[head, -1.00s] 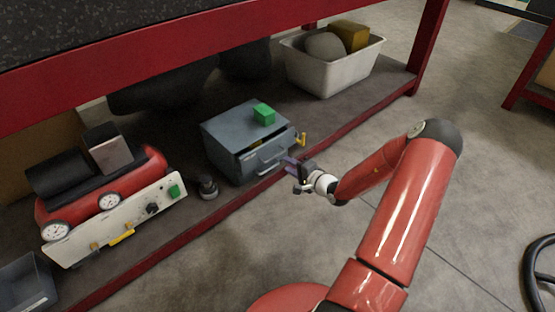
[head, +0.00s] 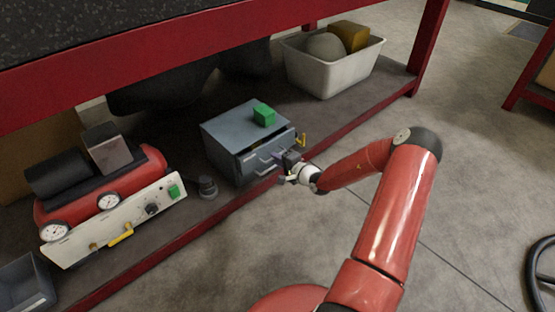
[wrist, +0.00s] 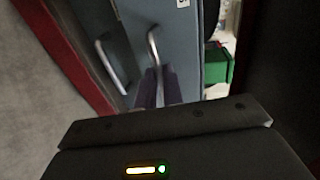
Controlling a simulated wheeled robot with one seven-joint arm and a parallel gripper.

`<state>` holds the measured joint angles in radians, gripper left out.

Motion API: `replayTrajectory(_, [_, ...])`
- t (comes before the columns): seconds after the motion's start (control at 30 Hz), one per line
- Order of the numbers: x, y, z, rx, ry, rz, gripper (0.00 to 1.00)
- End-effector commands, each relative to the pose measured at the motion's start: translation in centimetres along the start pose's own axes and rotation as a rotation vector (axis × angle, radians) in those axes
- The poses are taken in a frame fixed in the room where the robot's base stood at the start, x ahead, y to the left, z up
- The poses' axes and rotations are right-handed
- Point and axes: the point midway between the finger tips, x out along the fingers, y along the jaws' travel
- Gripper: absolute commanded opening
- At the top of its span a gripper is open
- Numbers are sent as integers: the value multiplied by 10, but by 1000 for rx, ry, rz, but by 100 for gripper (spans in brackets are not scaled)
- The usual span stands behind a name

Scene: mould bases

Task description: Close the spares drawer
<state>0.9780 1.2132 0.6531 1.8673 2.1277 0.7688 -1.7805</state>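The grey drawer cabinet (head: 222,134) stands on the low shelf. Its upper drawer (head: 282,144) is partly out, with a dark gap above its front. Two bar handles show in the wrist view: the upper drawer's handle (wrist: 152,48) and a lower handle (wrist: 108,66). My gripper (head: 279,159) is at the upper drawer's front. In the wrist view its two purple fingers (wrist: 159,76) are close together, one on each side of the upper handle's near end. They appear shut on it; the contact itself is partly hidden.
A green block (head: 264,115) sits on top of the cabinet. A red compressor (head: 105,205) and a small dark object (head: 208,187) are at the left. A white bin (head: 330,75) stands behind right. The shelf's red edge (head: 215,222) runs below the drawer; the floor is clear.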

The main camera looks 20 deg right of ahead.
Motion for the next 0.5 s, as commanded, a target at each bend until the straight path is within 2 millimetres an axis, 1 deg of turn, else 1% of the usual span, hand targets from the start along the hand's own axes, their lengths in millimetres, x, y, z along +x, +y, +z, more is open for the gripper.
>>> replayTrajectory(0.37, [1,0,0,-1,-1,1,0])
replayTrajectory(0.5, [12,2,2,-4,-4,6,0])
